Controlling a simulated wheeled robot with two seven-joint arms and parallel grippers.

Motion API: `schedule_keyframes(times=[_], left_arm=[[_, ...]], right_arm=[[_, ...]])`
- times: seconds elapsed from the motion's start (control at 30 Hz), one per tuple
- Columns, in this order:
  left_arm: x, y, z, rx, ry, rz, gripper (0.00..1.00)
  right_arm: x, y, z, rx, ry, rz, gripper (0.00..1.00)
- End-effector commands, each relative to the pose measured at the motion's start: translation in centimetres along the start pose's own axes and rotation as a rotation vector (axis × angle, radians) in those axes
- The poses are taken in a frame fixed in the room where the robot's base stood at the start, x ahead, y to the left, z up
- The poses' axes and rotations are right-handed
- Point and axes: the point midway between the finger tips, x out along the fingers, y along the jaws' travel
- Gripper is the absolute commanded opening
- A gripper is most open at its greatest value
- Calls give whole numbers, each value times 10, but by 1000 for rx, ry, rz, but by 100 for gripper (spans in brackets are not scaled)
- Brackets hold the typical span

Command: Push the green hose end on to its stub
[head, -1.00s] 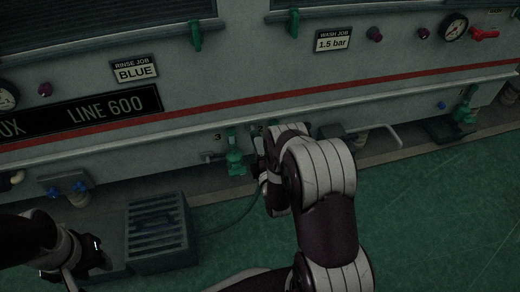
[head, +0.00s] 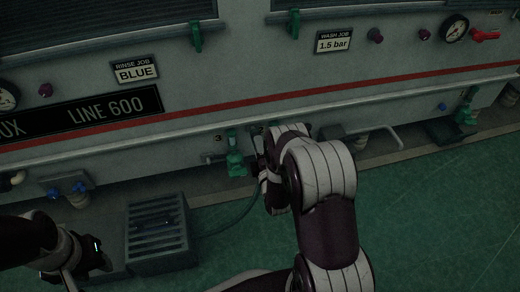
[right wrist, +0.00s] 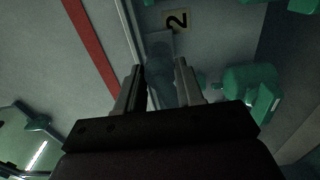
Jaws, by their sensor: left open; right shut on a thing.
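My right gripper (head: 262,168) is low at the front of the machine, just right of a green valve (head: 236,162), and my own arm hides most of it. In the right wrist view its two fingers (right wrist: 160,88) are shut on a dark green piece, the hose end (right wrist: 160,78). The teal hose (head: 235,218) curves down from there to the floor. The hose end points towards the wall near a plate marked 2 (right wrist: 177,20). The stub is not clear, and I cannot tell whether the hose end touches it. My left gripper (head: 97,262) is open and empty at the lower left.
A dark slatted box (head: 157,235) stands on the floor between my arms. A rail (head: 190,133) runs along the machine above my right gripper. A green fitting (right wrist: 250,85) is close right in the wrist view. The green floor (head: 440,220) at right is clear.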

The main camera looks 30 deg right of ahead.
Motion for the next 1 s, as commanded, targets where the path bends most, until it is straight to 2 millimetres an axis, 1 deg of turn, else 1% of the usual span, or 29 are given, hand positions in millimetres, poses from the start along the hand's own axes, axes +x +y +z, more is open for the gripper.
schedule_keyframes(times=[0.9, 0.93, 0.97, 1.0], left_arm=[[8, 0, 1, 0, 0, 0, 43], [7, 0, 1, 0, 0, 0, 43], [7, 0, 1, 0, 0, 0, 43], [7, 0, 1, 0, 0, 0, 43]], right_arm=[[21, 0, 0, 0, 0, 1, 0], [21, 0, 0, 0, 0, 1, 43], [21, 0, 0, 0, 0, 1, 53], [21, 0, 0, 0, 0, 1, 66]])
